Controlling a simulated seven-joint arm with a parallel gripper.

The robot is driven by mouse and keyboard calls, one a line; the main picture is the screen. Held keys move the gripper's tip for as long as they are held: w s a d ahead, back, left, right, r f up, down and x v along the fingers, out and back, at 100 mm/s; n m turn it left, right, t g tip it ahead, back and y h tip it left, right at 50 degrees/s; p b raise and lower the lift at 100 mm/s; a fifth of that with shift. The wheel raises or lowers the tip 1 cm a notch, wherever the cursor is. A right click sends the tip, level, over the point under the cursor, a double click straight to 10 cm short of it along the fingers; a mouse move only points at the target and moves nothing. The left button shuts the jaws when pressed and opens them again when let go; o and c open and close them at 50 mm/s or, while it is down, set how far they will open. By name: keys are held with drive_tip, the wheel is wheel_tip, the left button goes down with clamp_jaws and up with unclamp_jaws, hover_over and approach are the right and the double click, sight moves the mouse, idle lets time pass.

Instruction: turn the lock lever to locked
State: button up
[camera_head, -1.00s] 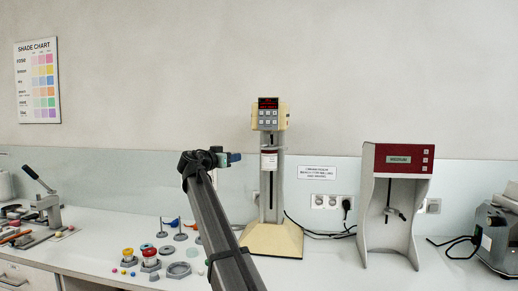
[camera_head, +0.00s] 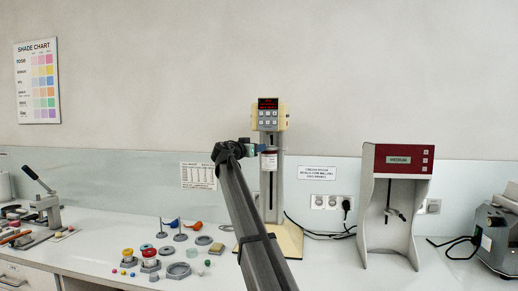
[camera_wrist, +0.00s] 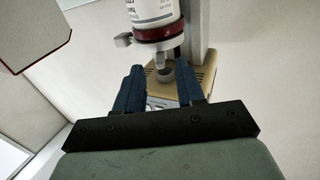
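The cream mill (camera_head: 268,116) stands on the counter, with a white jar (camera_head: 269,163) under its head. In the wrist view, which looks upside down, the jar (camera_wrist: 152,12) has a dark red collar (camera_wrist: 160,34). A small grey lever with a rounded end (camera_wrist: 123,40) sticks out at the collar's left; I take it for the lock lever. My gripper (camera_wrist: 158,78) is open, with its blue fingers apart and nothing held. A grey round part below the mill's head shows between them. In the head view my gripper (camera_head: 254,149) is just left of the jar's top.
A red-topped white machine (camera_head: 397,160) stands to the right and its edge shows in the wrist view. Rings, cups and scoops lie on the counter at the left. A power cable (camera_head: 320,234) runs right of the mill. The mill's base is partly behind my arm.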

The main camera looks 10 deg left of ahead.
drive_tip(key=shift+x, duration=0.95)
drive_tip(key=shift+c, duration=0.3)
clamp_jaws()
